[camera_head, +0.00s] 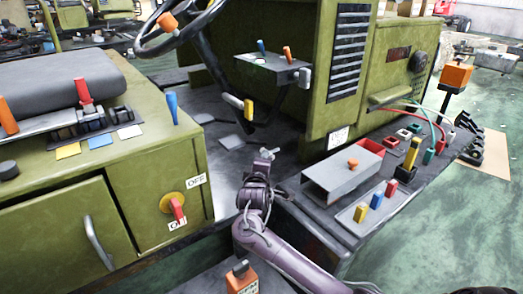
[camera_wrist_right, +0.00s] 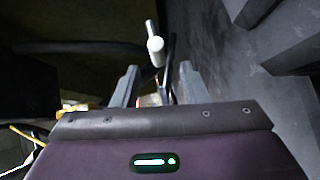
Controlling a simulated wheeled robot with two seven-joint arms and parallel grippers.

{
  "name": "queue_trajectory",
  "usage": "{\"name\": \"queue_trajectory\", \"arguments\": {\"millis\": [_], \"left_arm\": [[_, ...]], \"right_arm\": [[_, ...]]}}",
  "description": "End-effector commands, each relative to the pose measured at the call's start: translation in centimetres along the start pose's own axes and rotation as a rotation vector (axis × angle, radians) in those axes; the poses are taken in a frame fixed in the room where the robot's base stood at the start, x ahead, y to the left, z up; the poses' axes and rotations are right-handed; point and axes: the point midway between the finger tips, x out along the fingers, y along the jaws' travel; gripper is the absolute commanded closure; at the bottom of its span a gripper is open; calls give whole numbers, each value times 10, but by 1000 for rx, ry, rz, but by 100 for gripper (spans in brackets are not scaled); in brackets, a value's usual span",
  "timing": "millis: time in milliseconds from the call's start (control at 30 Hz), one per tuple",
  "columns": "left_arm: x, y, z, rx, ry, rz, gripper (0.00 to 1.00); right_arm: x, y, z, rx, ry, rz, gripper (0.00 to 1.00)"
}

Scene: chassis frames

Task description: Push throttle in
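No control in view is clearly labelled as the throttle. A yellow-tipped lever (camera_head: 248,110) hangs lower left. My right gripper (camera_head: 266,154) is below these, above the dark floor, apart from them in the head view. In the right wrist view its fingers (camera_wrist_right: 159,84) stand apart, and a white-ended lever (camera_wrist_right: 155,45) shows beyond them; which lever this is, I cannot tell. My left gripper is out of view.
A green console (camera_head: 70,180) with a seat, levers and a red-handled yellow switch (camera_head: 173,205) stands left. On the right, a dark side panel (camera_head: 350,205) carries a grey box (camera_head: 345,172) and coloured switches. The steering wheel (camera_head: 180,28) is above. The footwell between is open.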

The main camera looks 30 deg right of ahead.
Motion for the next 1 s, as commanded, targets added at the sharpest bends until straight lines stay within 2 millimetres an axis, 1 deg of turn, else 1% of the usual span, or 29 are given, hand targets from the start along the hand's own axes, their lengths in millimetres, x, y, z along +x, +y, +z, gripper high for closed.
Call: {"name": "queue_trajectory", "arguments": {"millis": [200,400,567,800,833,1000], "left_arm": [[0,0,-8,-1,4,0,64],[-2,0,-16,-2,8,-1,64],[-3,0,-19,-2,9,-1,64],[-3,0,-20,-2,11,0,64],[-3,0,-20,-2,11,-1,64],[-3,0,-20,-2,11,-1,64]], "right_arm": [[35,0,1,0,-3,1,60],[62,0,1,1,-2,-1,60],[71,0,0,3,0,-1,60],[72,0,0,3,1,-2,60],[72,0,0,3,1,-2,62],[72,0,0,3,1,-2,84]]}}
